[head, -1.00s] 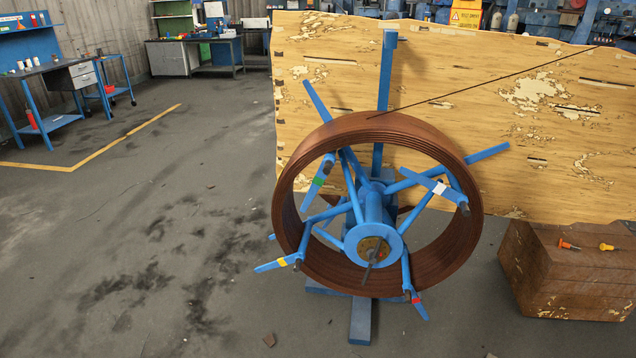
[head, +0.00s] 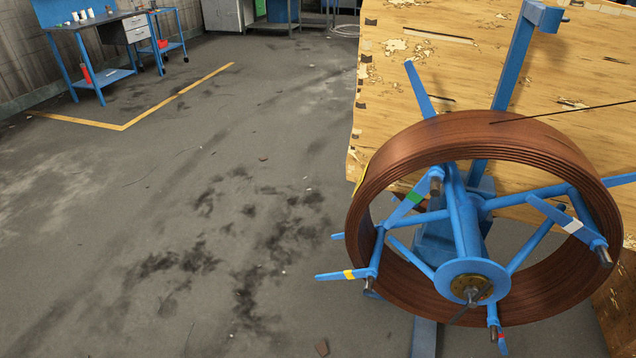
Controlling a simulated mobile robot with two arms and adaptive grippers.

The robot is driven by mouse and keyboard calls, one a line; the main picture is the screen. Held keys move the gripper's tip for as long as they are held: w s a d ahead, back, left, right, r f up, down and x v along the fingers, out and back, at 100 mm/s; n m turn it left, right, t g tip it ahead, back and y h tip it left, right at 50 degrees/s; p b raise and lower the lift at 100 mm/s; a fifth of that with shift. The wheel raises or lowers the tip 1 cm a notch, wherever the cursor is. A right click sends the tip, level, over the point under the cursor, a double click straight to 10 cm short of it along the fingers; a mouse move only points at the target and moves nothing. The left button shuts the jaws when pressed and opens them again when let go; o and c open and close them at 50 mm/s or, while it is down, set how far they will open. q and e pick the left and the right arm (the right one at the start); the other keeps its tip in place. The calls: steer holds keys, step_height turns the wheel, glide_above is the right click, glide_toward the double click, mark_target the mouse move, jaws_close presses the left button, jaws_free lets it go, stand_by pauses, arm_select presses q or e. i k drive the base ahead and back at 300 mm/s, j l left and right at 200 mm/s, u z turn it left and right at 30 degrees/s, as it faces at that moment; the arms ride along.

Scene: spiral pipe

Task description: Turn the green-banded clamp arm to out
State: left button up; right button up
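The green-banded clamp arm (head: 409,206) is a blue bar with a green band, at the upper left of the blue spool frame, inside the brown pipe coil (head: 470,140). It slants from lower left to upper right, its upper end at a dark-tipped peg near the coil's inner edge. The yellow-banded arm (head: 347,275) points left past the coil's rim. The white-banded arm (head: 567,222) slants across the right side. The red-banded arm (head: 501,340) hangs at the bottom. The blue hub (head: 471,281) faces me. Neither of my grippers is in view.
A worn wooden panel (head: 430,75) stands behind the coil. A brown block (head: 618,305) stands at the lower right. The stained floor (head: 200,210) left of the coil is mostly open. A blue bench (head: 95,75) and cart stand far left.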

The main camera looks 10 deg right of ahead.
mark_target(416, 193)
steer(key=i+j+u, duration=0.2)
steer(key=i, duration=0.35)
steer(key=i+u, duration=0.2)
steer(key=i, duration=0.35)
steer(key=i+z, duration=0.25)
steer(key=z, duration=0.15)
steer(key=i+j+z, duration=0.15)
steer(key=i+z, duration=0.25)
steer(key=i+j+z, duration=0.15)
steer(key=z, duration=0.3)
